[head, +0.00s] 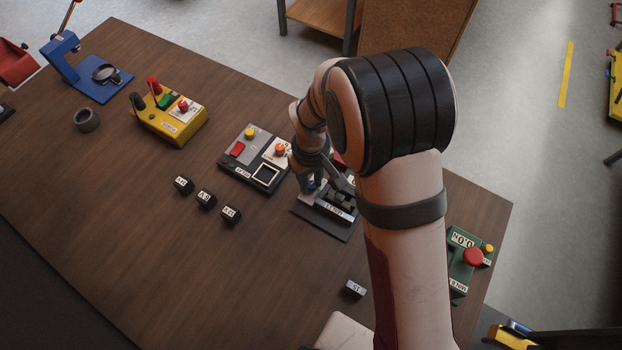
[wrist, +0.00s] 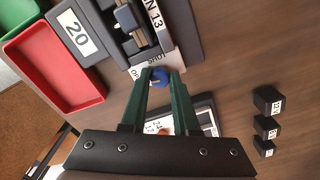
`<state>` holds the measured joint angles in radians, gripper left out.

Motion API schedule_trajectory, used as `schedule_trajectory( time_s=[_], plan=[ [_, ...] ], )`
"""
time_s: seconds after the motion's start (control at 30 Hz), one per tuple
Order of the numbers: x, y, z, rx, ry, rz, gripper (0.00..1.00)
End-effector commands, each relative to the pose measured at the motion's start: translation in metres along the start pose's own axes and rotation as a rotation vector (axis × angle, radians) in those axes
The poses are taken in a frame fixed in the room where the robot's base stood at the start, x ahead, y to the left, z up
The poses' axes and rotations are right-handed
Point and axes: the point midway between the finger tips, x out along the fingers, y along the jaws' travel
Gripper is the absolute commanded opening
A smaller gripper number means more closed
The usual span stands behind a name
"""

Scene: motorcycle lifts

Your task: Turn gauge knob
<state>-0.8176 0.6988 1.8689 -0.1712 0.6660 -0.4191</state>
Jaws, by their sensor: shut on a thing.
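The gauge device (head: 330,222) is a dark grey block with a white label, partly hidden by my arm in the head view. In the wrist view its body (wrist: 187,35) is at the top, with a label reading "N 13". A small blue knob (wrist: 160,82) sits on a white plate (wrist: 187,60) lettered "SHUT" at its edge. My gripper (wrist: 162,76) has its two green fingers shut on the blue knob, one on each side.
A grey panel (head: 229,160) with coloured buttons is left of the device. Several small black labelled blocks (head: 205,199) stand on the open table nearby. A red tray (wrist: 98,98) is left of the device in the wrist view. A green box (head: 459,283) stands by the right edge.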

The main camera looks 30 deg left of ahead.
Motion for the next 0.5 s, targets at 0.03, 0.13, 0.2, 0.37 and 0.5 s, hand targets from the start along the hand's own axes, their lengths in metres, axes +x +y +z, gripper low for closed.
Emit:
schedule_trajectory(
  time_s=[0.03,0.13,0.2,0.37,0.5],
  plan=[
    [0.0001,-0.0001,0.0000,0.033,0.000,0.000,0.00],
    [0.0002,-0.0001,0.0000,0.110,0.000,0.000,0.00],
    [0.0002,-0.0002,0.0000,0.161,0.000,0.000,0.00],
    [0.0003,-0.0002,0.0000,0.264,0.000,0.000,0.00],
    [0.0003,-0.0002,0.0000,0.332,0.000,0.000,0.00]
  ],
)
